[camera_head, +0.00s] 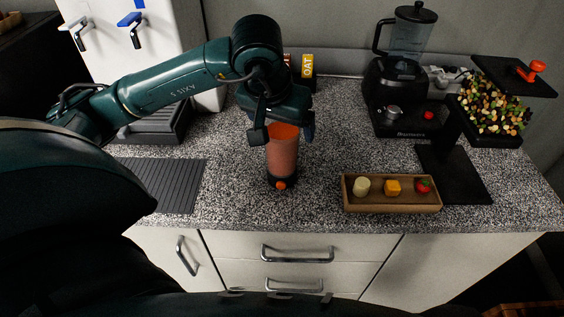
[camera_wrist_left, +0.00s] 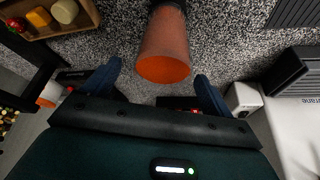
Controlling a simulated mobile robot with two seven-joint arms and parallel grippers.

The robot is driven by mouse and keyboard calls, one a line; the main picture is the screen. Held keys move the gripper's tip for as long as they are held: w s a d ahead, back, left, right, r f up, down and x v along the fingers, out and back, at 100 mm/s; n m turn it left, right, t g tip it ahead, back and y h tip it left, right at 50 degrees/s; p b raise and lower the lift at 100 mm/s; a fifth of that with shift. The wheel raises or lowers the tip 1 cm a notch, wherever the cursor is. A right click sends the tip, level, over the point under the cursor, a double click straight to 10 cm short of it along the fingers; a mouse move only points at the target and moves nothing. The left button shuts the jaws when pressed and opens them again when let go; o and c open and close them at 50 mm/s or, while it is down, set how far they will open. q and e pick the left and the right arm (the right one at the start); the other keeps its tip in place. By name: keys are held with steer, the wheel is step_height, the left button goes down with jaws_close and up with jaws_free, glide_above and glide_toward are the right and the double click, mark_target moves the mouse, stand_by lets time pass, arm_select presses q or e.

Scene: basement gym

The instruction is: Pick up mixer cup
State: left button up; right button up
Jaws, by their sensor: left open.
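The mixer cup (camera_head: 283,158) stands upright on the speckled counter, a translucent reddish cup with an orange top and a dark base with an orange knob. My left gripper (camera_head: 283,131) is at the cup's upper part in the head view, its fingers apart. In the left wrist view the cup (camera_wrist_left: 165,45) shows its orange end between and beyond the two open fingers of the gripper (camera_wrist_left: 160,75). I cannot tell whether a finger touches it. My right gripper does not show in either view.
A wooden tray (camera_head: 392,208) with small food pieces lies right of the cup. A blender (camera_head: 405,75) stands at the back right, beside a stand heaped with nuts (camera_head: 495,108). A ribbed dark mat (camera_head: 168,184) lies left. An OAT box (camera_head: 307,66) stands behind the gripper.

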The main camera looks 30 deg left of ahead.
mark_target(283, 133)
arm_select(q)
steer(key=shift+x, duration=1.8)
steer(key=shift+a, duration=0.15)
jaws_close()
